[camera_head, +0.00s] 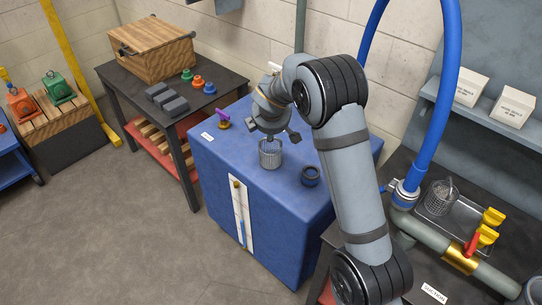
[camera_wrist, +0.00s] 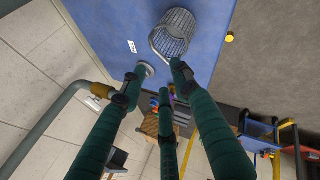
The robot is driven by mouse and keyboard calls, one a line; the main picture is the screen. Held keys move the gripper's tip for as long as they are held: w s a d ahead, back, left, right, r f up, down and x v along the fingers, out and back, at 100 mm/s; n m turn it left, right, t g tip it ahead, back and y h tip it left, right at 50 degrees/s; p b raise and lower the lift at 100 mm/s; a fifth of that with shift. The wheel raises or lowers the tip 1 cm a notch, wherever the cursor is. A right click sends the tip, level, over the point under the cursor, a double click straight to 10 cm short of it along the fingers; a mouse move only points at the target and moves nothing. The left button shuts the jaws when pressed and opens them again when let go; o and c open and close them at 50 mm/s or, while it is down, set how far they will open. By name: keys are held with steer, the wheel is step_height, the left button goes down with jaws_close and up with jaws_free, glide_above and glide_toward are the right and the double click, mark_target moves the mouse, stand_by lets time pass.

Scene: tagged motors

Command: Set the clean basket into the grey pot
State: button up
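A grey wire-mesh basket (camera_head: 270,156) stands upright on the blue box-shaped bench, directly below my gripper (camera_head: 271,134). The same basket (camera_wrist: 175,33) shows at the top of the wrist view, beside the right fingertip. My gripper (camera_wrist: 161,72) has its dark green fingers apart; whether a finger touches the basket's rim or handle is unclear. A second mesh basket (camera_head: 440,198) stands in a metal tray at the right; which one is clean is not plain.
The blue bench (camera_head: 207,165) also bears a purple and yellow piece (camera_head: 223,119). A dark table (camera_head: 222,82) with a wooden crate (camera_head: 153,50) stands behind left. A blue hose (camera_head: 440,100) and pipe with yellow handles (camera_head: 487,236) crowd the right.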

steer(key=shift+n, duration=0.4)
steer(key=x, duration=0.3)
steer(key=p+x, duration=0.1)
steer(key=x, duration=0.2)
steer(key=d+x, duration=0.1)
steer(key=x, duration=0.2)
steer(key=shift+w+f, duration=0.25)
steer(key=shift+f, duration=0.05)
steer(key=shift+w+f, duration=0.2)
steer(key=shift+f, duration=0.15)
steer(key=c, duration=0.4)
steer(key=c, duration=0.3)
jaws_close()
